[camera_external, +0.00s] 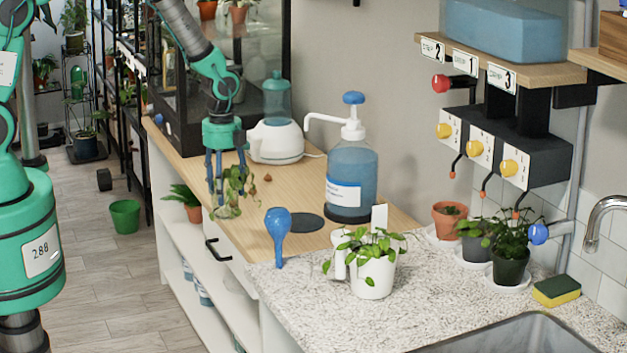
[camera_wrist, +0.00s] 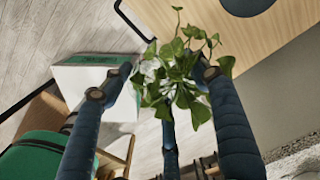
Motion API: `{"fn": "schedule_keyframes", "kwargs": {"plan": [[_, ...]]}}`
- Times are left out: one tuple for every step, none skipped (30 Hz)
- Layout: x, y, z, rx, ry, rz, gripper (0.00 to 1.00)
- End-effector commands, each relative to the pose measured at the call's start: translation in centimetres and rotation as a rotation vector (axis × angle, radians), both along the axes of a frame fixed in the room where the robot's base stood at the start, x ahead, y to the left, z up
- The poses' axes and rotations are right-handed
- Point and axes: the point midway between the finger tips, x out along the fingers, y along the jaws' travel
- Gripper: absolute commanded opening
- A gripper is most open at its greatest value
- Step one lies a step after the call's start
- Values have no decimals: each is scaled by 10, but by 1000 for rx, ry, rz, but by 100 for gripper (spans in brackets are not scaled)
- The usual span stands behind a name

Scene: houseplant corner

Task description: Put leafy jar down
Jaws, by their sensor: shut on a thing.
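The leafy jar (camera_external: 228,211) is a small clear glass with green, trailing leaves. My gripper (camera_external: 222,198), with blue fingers, is shut on it from above. In the external view it shows at the front edge of the wooden counter (camera_external: 275,187); whether it touches the wood cannot be told. In the wrist view the leaves (camera_wrist: 178,82) fill the space between my fingers (camera_wrist: 165,85) and hide most of the glass. There, pale floor shows to the left and the wooden top at the upper right.
A dark round mat (camera_external: 300,223) lies on the counter, near a blue watering bulb (camera_external: 278,232) and a large blue pump bottle (camera_external: 351,175). A white kettle-like device (camera_external: 276,142) stands behind. A white potted plant (camera_external: 372,276) stands on the speckled worktop. Bare wood lies right of my gripper.

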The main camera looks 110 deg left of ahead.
Motion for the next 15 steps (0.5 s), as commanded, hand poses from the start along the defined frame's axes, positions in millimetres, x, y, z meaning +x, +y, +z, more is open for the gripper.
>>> {"fn": "schedule_keyframes", "kwargs": {"plan": [[1,1,0,1,-1,0,28],[2,2,0,1,-1,0,28],[3,4,0,1,-1,0,28],[5,5,-1,0,0,0,28],[7,7,-1,0,0,0,28],[10,10,-1,1,-1,0,28],[12,13,-2,1,-1,0,28],[15,16,-2,1,-1,0,28],[18,20,-3,1,-1,0,28],[22,24,-3,1,-1,0,28],[25,27,-4,1,-1,0,28],[29,32,-5,0,0,0,28],[32,36,-5,1,-1,0,28],[36,40,-6,1,-1,0,28],[40,45,-7,1,-1,0,28]]}}
